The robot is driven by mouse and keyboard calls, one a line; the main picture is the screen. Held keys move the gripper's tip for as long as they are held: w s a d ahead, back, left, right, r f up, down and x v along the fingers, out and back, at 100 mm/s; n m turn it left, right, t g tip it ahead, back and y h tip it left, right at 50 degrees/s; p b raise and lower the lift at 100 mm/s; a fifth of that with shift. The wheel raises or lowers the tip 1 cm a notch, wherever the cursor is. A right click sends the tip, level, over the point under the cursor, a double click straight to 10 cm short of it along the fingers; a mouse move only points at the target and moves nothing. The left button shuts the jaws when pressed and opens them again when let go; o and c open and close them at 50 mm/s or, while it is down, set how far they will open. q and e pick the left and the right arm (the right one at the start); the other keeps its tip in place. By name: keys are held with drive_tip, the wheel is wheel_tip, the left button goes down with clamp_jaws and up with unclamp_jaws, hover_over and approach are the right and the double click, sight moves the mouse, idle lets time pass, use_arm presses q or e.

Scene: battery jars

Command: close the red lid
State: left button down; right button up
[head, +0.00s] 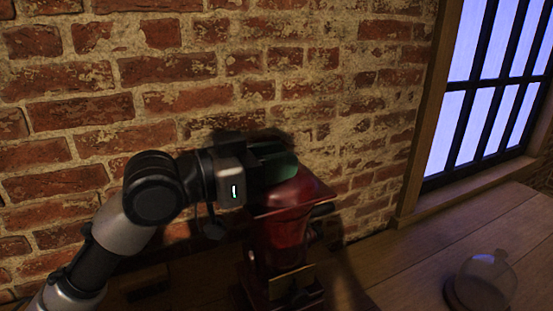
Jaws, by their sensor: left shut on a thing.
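The red lid (305,188) is a glossy dark red piece at the top of a dark red wooden stand or case (280,240), in the middle of the head view. Its upper face slopes down to the right. My left gripper (272,163) comes in from the left and is shut at the lid's upper left edge. A dark greenish shape shows at the fingers; I cannot tell whether it is a finger or another part. The exact contact and the lid's hinge are hidden. My right gripper is not in view.
A brick wall (150,75) stands close behind the case. A wooden table (430,240) runs to the right, with a clear glass dome on a dark round base (485,280) near its right front. A barred window (500,90) is at the right. The table between case and dome is bare.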

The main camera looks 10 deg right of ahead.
use_arm(q)
drive_tip(key=shift+f, duration=0.2)
drive_tip(key=c, duration=0.9)
unclamp_jaws()
drive_tip(key=shift+a, duration=0.1)
drive_tip(key=shift+b+v, duration=1.25)
drive_tip(key=shift+v, duration=4.1)
